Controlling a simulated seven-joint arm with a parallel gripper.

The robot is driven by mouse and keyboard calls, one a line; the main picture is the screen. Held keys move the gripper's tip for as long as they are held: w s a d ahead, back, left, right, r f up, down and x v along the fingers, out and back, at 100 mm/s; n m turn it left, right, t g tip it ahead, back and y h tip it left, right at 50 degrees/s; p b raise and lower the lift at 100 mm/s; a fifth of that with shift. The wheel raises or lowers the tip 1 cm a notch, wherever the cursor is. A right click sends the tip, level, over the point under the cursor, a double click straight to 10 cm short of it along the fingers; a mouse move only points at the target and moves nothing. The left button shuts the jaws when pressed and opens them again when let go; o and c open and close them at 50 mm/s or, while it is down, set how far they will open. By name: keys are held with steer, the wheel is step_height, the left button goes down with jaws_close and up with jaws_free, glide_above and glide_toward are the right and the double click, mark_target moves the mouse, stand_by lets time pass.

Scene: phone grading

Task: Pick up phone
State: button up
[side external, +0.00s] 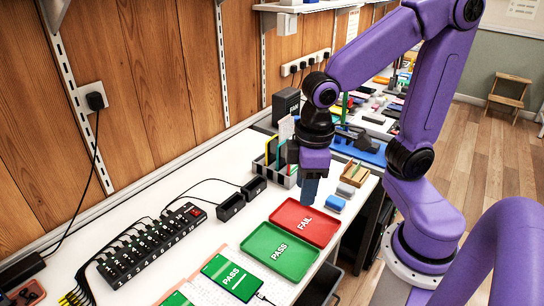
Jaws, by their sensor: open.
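A phone (231,277) with a green screen reading PASS lies flat at the bottom of the side external view, on or beside an open notebook (205,293). A cable lies near its lower right corner. A second green panel (177,299) is cut off by the bottom edge; I cannot tell if it is a phone. My gripper (309,203) points down above the far end of the red tray, well away from the phone. Its jaws are open, though the gap between the fingers is hard to see from here.
A green PASS tray (258,236) and a red FAIL tray (326,238) lie side by side. A grey rack (289,182) with upright coloured items stands behind my gripper. Two black docks (231,207) and a long black hub (150,250) with cables sit left. A wooden box (354,175) is right.

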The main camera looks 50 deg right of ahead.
steer(key=w+d+m+h, duration=0.1)
steer(key=w+d+m, duration=0.3)
steer(key=w+m, duration=0.55)
steer(key=w+d+m+h, duration=0.1)
steer(key=w+d+m, duration=0.35)
steer(key=w, duration=1.05)
steer(key=m+h, duration=0.3)
steer(key=m, duration=0.9)
glide_toward(272, 138)
steer(key=shift+g+y, duration=0.3)
steer(key=shift+g, duration=0.1)
steer(key=x, duration=0.7)
steer(key=shift+w+d+r, duration=0.15)
steer(key=shift+w+d, duration=0.05)
steer(key=shift+w, duration=0.05)
steer(key=shift+x, duration=2.7)
steer(key=shift+w, duration=0.2)
steer(key=shift+r, duration=0.1)
jaws_close()
